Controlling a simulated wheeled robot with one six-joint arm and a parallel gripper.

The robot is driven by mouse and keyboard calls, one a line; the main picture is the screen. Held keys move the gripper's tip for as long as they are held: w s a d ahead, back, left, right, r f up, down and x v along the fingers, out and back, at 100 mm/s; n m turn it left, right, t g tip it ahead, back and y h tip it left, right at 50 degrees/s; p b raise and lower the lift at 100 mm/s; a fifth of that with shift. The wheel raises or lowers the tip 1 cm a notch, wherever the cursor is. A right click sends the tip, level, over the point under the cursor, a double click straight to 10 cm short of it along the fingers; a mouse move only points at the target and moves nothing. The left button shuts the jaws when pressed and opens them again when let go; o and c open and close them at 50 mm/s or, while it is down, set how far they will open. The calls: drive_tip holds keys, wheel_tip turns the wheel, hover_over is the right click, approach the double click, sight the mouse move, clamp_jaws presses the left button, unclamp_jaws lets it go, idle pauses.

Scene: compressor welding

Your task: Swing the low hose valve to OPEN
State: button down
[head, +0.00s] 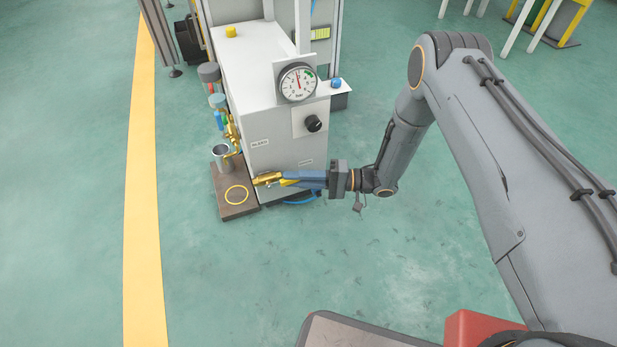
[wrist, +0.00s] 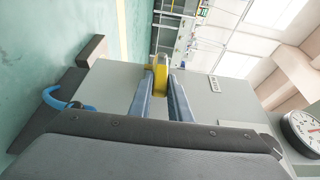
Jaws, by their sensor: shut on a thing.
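The low hose valve (head: 268,179) is a small brass fitting on the lower front of the grey compressor cabinet (head: 285,130). Its yellow lever (wrist: 157,77) shows in the wrist view between my blue fingers. My gripper (head: 290,179) reaches in from the right, low at the cabinet front, and its fingers are shut on the yellow lever. In the wrist view my gripper (wrist: 160,88) hides most of the valve body behind the lever. I cannot tell the valve's exact angle. A blue hose (head: 300,199) curves below, and it also shows in the wrist view (wrist: 62,98).
A pressure gauge (head: 298,83) and black knob (head: 313,123) sit above on the cabinet. A brown plate (head: 228,204) with a yellow ring and a metal cup (head: 221,155) lie to the left. Open green floor (head: 300,260) lies in front.

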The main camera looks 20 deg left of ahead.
drive_tip(key=shift+w+a, duration=0.1)
drive_tip(key=shift+a, duration=0.05)
drive_tip(key=c, duration=1.6)
unclamp_jaws()
drive_tip(key=shift+a, duration=0.1)
drive_tip(key=shift+c, duration=0.2)
drive_tip(key=shift+d, duration=0.3)
drive_tip(key=p+v, duration=0.2)
drive_tip(key=v, duration=0.5)
drive_tip(key=shift+w+d, duration=0.1)
drive_tip(key=shift+d, duration=0.15)
drive_tip(key=shift+d, duration=0.1)
